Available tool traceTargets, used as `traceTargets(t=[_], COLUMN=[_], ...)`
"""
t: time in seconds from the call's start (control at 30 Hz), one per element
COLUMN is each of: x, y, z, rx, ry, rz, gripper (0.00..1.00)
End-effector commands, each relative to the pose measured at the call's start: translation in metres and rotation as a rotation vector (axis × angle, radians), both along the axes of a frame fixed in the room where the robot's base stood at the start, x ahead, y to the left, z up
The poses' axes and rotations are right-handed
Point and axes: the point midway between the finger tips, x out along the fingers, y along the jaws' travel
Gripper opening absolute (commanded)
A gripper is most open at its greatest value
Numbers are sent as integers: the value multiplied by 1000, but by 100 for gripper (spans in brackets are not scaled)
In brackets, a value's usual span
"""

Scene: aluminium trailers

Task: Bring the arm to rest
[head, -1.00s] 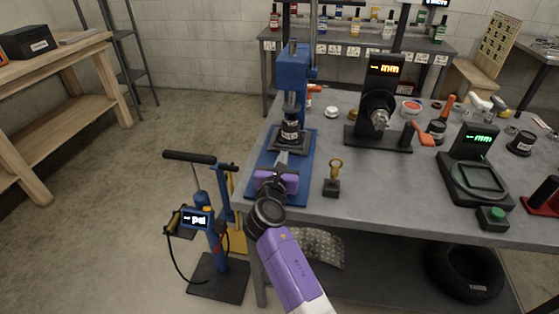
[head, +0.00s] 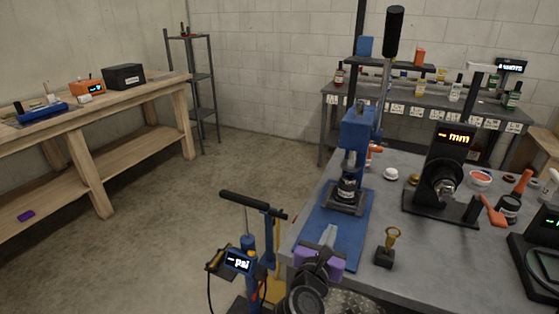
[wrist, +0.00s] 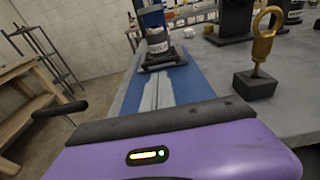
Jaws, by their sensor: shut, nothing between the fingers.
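My gripper (head: 325,240) is purple and black, with pale grey fingers. It shows at the bottom middle of the head view, low over the near end of the blue base of a press (head: 352,150). In the wrist view its two fingers (wrist: 158,85) lie side by side, shut with nothing between them. They point along the blue base toward the black-and-silver part (wrist: 157,45) under the press. Whether the fingers touch the base I cannot tell.
A brass eye on a dark block (head: 387,246) stands just right of my gripper. A blue pump (head: 245,262) with a psi display stands on the floor to the left. A wooden bench (head: 100,100) is at the far left. The floor between is clear.

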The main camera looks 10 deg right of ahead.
Motion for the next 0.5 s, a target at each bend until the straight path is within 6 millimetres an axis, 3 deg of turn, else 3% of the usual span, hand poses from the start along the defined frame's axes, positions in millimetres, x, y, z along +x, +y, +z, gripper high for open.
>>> traceTargets(t=[0.17,0.3,0.4,0.5], x=[6,18,10,-11], y=[8,35,53,67], z=[2,23,24,16], rx=[124,416,659,925], ry=[-93,-286,-397,-481], rz=[20,109,185,251], gripper=[0,0,0,0])
